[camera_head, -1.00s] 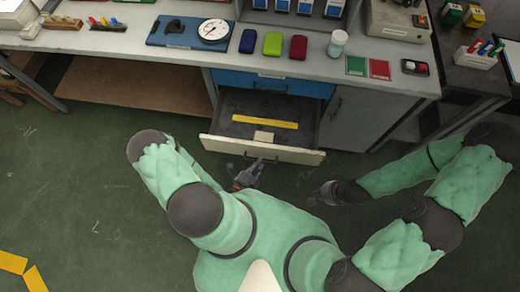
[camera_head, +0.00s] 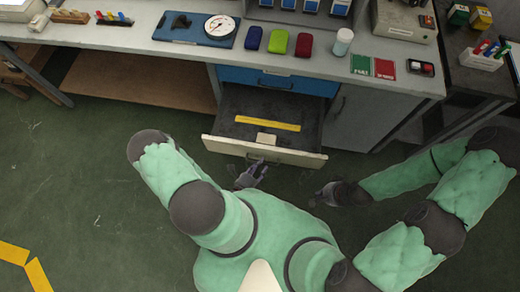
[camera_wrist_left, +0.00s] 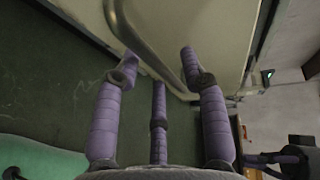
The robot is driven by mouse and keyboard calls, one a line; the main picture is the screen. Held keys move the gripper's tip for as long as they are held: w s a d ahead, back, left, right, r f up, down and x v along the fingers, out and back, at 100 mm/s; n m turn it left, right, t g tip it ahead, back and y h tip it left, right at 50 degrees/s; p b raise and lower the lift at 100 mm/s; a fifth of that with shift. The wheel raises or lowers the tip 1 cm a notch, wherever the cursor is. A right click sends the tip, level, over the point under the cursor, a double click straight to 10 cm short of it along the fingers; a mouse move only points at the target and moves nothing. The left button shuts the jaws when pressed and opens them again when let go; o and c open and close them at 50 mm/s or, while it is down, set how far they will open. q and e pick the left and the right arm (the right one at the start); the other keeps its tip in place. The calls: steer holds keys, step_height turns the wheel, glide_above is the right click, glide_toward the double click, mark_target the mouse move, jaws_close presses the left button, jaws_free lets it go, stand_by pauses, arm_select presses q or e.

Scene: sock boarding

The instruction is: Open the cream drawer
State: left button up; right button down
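The cream drawer (camera_head: 228,146) is pulled out from under the workbench, its dark inside showing. A yellow strip (camera_head: 267,123) and a small cream block (camera_head: 266,139) lie in it. Its bar handle (camera_wrist_left: 150,52) crosses between my left fingers in the left wrist view. My left gripper (camera_head: 258,168) is at the drawer front; the wrist view shows its purple fingers (camera_wrist_left: 158,55) spread apart, tips by the handle. Whether they touch it is unclear. My right gripper (camera_head: 320,195) is apart from the drawer, low on the right; its finger opening is too small to judge.
A shut blue drawer (camera_head: 230,76) is above the cream one, and a grey cabinet door (camera_head: 360,118) is to its right. The bench top (camera_head: 150,38) holds a gauge, colored cases and a jar. The green floor (camera_head: 80,190) is clear at left.

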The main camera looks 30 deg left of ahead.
arm_select(q)
steer(key=v, duration=1.2)
stand_by(0.6)
stand_by(0.5)
